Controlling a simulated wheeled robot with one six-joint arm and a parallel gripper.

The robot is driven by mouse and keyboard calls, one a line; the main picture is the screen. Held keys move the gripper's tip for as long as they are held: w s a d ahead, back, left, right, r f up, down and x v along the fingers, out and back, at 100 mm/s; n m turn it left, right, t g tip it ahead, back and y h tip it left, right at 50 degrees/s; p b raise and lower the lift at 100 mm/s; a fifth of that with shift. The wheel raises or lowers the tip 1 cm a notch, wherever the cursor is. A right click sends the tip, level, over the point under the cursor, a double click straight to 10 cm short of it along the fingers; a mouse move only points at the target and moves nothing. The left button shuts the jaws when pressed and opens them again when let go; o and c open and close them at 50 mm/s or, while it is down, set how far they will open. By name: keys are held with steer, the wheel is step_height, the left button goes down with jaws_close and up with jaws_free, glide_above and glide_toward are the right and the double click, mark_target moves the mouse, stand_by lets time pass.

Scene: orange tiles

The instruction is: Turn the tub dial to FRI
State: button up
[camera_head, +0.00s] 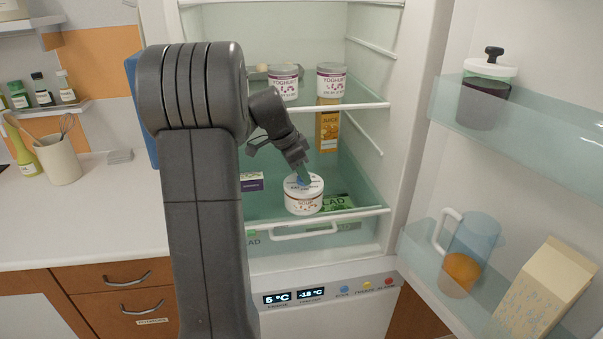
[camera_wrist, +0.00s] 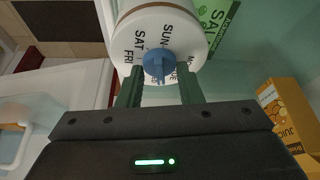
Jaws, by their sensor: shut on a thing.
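The white tub (camera_head: 304,202) with a red-brown pattern stands upright on the lower fridge shelf. Its white lid fills the top of the wrist view (camera_wrist: 128,28), with SUN, SAT and FRI legible and other day names partly hidden. The blue dial (camera_wrist: 158,65) sits at the lid's centre; its small ridge points toward my gripper in that view. I cannot tell which day it marks. My gripper (camera_wrist: 159,78) is shut on the dial, with one green finger on each side. In the head view my gripper (camera_head: 301,178) reaches down onto the lid.
Two yoghurt tubs (camera_head: 331,80) stand on the upper shelf (camera_head: 365,106). A juice carton (camera_head: 327,128) stands behind the tub, a purple box (camera_head: 251,182) to its left and a green salad pack (camera_head: 338,202) to its right. The open door (camera_head: 520,150) holds a jug (camera_head: 470,250).

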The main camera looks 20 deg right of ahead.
stand_by(0.4)
steer(key=o, duration=1)
steer(key=shift+c, duration=0.2)
